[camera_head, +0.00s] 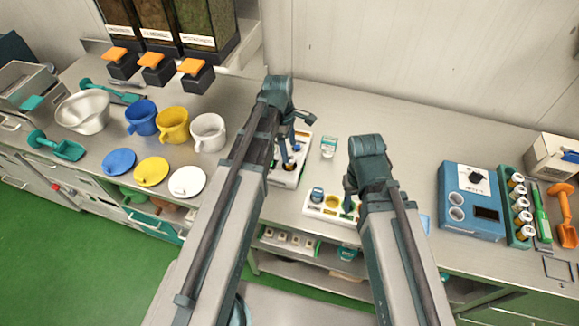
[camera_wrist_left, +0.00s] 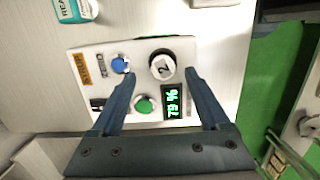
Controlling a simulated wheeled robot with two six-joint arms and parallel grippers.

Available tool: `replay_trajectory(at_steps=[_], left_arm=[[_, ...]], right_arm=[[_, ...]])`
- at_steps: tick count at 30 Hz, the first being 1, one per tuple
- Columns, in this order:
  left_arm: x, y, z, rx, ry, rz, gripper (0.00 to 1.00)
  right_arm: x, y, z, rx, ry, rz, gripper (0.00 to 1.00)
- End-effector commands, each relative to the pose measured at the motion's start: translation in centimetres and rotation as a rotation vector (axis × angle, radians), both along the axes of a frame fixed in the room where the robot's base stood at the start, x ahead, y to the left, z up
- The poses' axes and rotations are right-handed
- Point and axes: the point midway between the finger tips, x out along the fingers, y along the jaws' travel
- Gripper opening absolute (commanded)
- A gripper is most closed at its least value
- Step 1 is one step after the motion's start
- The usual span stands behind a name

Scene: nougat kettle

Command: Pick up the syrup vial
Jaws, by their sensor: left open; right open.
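No thing in view is clearly marked as the syrup vial. Several small vials with pale tops (camera_head: 518,202) stand in a green rack at the right of the counter in the head view. A small white and teal labelled container (camera_head: 328,147) stands near the middle; it also shows at the top left of the left wrist view (camera_wrist_left: 76,10). My left gripper (camera_head: 293,148) is open and empty over a white control panel (camera_wrist_left: 90,62). My right gripper (camera_head: 349,203) is over a white tray (camera_head: 318,210), its fingers mostly hidden by my arm.
A blue device (camera_head: 470,182) stands left of the green rack, with an orange scoop (camera_head: 563,215) on the rack's right. Blue, yellow and white cups (camera_head: 208,132) and matching lids (camera_head: 187,182) are at left. The counter behind my right gripper is clear.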

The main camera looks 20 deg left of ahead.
Motion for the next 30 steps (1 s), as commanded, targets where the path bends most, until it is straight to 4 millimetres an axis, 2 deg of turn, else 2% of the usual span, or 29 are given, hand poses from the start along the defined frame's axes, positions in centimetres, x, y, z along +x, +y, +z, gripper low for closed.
replay_trajectory(at_steps=[5,15,25,30], left_arm=[[-0.1,0.0,-0.9,0.0,0.0,0.0,0.79],[-0.4,-0.3,-4.9,0.0,0.0,-0.001,0.79],[-0.4,-0.4,-5.1,0.0,0.0,0.0,0.79],[-0.4,-0.4,-5.1,0.0,0.0,0.0,0.48]], right_arm=[[0.0,0.0,-0.9,0.0,0.0,0.0,0.5],[0.0,0.0,-4.9,0.0,0.0,-0.002,0.5],[0.0,0.0,-5.1,0.0,0.0,-0.002,0.5],[0.0,0.0,-5.1,0.0,0.0,-0.002,0.5]])
